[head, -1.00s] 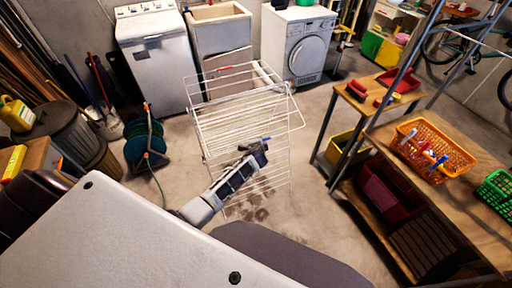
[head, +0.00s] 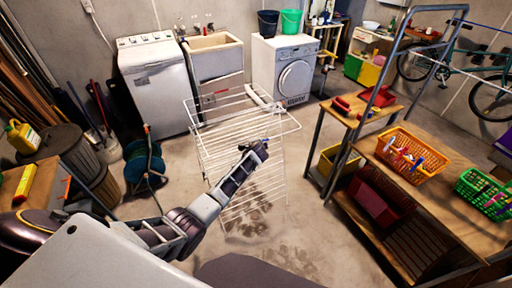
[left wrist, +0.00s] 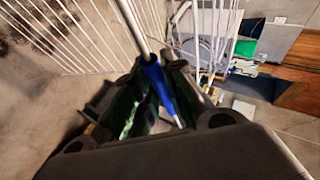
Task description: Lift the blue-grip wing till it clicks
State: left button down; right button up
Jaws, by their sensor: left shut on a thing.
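The white wire drying rack (head: 212,136) stands on the floor in the middle of the head view. Its near wing (head: 265,190) hangs steeply down on the near side. The blue grip (left wrist: 157,88) wraps a white rod of the wing. My left gripper (head: 262,146) reaches the upper part of the wing and is shut around the blue grip, with a finger on each side in the left wrist view. The gripper hides most of the grip in the head view. My right gripper is not in view.
A wooden workbench with an orange basket (head: 436,170) and a green basket (head: 463,181) stands right. A washer (head: 160,80), sink (head: 218,62) and dryer (head: 285,78) line the back. A hose reel (head: 145,163) stands left.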

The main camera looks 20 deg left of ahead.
pick_arm(q)
jog(key=shift+w+a+r, duration=0.1)
jog(key=shift+r, duration=0.15)
jog(key=c, duration=1.5)
grip_release()
jog(key=shift+r, duration=0.1)
jog(key=shift+o, duration=0.2)
jog(key=shift+s, duration=0.2)
jog(key=v, duration=1.1)
jog(key=shift+s+d+r, duration=0.15)
jog(key=shift+s+d, duration=0.05)
jog(key=shift+d, duration=0.05)
